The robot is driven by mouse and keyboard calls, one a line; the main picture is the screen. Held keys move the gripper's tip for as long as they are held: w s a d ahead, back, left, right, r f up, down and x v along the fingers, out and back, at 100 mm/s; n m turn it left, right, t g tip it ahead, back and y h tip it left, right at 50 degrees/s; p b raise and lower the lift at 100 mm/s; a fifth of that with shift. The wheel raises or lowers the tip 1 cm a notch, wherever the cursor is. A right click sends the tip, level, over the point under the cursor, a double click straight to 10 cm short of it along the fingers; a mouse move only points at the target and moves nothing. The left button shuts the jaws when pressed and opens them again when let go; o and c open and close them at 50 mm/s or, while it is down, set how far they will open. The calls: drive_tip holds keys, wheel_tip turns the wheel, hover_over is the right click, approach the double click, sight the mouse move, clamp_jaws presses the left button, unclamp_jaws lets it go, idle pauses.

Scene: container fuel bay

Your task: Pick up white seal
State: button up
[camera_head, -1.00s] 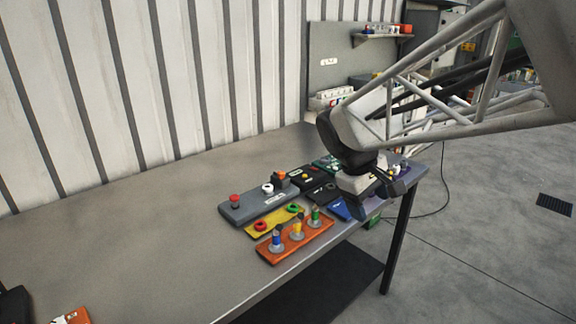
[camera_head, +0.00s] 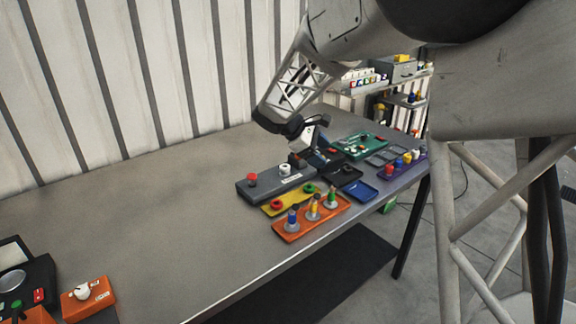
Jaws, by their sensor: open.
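A small white piece (camera_head: 285,169) sits on the long grey block (camera_head: 270,185), between a red knob and an orange-and-dark piece; I cannot tell if it is the white seal. The yellow tray (camera_head: 290,199) in front holds a red ring (camera_head: 277,204) and a green ring (camera_head: 309,188). Another white knob-like piece (camera_head: 83,290) sits on an orange block at bottom left. My gripper (camera_head: 322,156) is open, just above and right of the grey block's far end. Its fingers are small and partly hidden in the picture.
An orange tray (camera_head: 312,222) with blue, yellow and green upright pieces stands nearest the table's front edge. Dark, green (camera_head: 362,145), blue and purple trays lie to the right. The left middle of the table (camera_head: 140,215) is clear.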

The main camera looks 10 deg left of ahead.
drive_tip(key=w+a+f+n+t+h, duration=0.1)
drive_tip(key=w+a+f+n+h, duration=0.15)
drive_tip(key=w+a+f, duration=0.4)
drive_tip(key=n+t+h, duration=0.1)
drive_tip(key=n+t, duration=0.2)
drive_tip(key=n, duration=0.2)
approach(284, 166)
drive_tip(key=shift+w+d+f+m, duration=0.15)
drive_tip(key=shift+w+d+m, duration=0.1)
drive_tip(key=shift+d, duration=0.1)
drive_tip(key=shift+d, duration=0.1)
drive_tip(key=shift+x, duration=1.25)
drive_tip(key=shift+d+f, duration=0.1)
drive_tip(key=shift+x, duration=2.5)
drive_tip(key=shift+c, duration=0.3)
drive_tip(key=c, duration=0.9)
